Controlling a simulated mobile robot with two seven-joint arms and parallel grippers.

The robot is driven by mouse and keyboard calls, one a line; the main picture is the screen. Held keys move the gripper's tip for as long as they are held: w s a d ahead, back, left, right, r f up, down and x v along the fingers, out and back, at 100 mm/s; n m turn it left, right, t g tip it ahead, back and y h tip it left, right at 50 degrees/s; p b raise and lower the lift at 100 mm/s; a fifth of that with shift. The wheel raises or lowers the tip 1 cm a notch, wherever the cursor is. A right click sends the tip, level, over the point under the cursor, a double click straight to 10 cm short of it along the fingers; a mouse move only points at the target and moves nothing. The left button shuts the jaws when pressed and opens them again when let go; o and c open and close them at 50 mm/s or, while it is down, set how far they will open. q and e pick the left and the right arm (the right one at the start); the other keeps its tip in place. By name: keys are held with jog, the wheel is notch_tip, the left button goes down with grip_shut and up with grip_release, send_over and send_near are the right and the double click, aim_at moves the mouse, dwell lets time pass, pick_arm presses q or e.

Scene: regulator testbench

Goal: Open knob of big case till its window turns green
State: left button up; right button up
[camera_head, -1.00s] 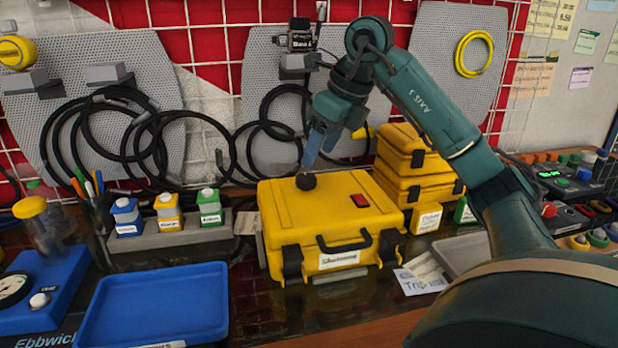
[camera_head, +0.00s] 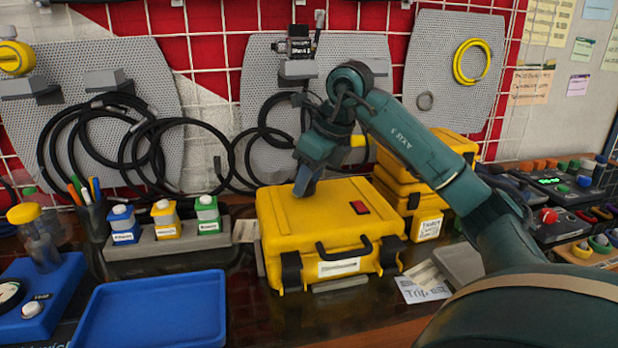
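The big yellow case (camera_head: 310,232) stands upright on the bench, with a black handle and a white label on its front. The small window (camera_head: 359,207) on its top is red. My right gripper (camera_head: 304,188) points down onto the top of the case at its back left, where the black knob was seen earlier. The gripper's fingers now hide the knob. I cannot tell whether they are closed on it. My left gripper is not in view.
Smaller yellow cases (camera_head: 420,185) are stacked behind the big case's right side. A blue tray (camera_head: 155,310) lies at front left. A rack with blue, yellow and green blocks (camera_head: 166,239) stands left of the case. A paper note (camera_head: 424,288) lies at right.

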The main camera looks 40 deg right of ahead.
jog(key=c, duration=0.5)
